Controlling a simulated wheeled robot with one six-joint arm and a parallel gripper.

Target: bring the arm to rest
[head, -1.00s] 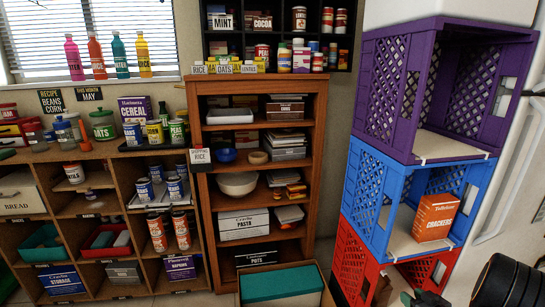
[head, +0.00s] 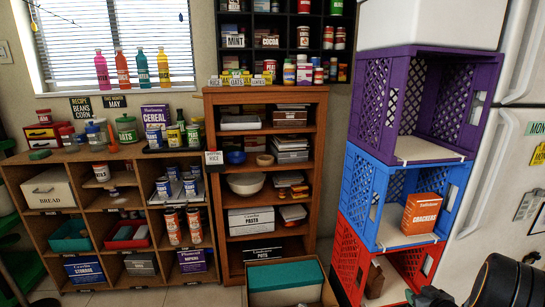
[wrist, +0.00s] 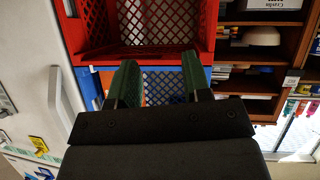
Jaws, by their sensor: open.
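My gripper (wrist: 160,60) shows in the wrist view with its two green-tipped fingers apart and nothing between them. It points towards the crate stack, which looks upside down there. In the head view my dark arm is at the lower right, in front of the stack, and the fingers are not clear. The stack has a purple crate (head: 433,52) on top, a blue crate (head: 366,190) in the middle and a red crate (head: 349,255) below. An orange crackers box (head: 420,214) stands in the blue crate. A brown item (head: 375,282) is partly visible in the red crate.
A white fridge (head: 500,190) stands right of the stack, close to my arm. A tall wooden shelf (head: 206,140) and a low cubby unit (head: 135,205) stand to the left. An open box with a teal item (head: 285,275) is on the floor before the shelf.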

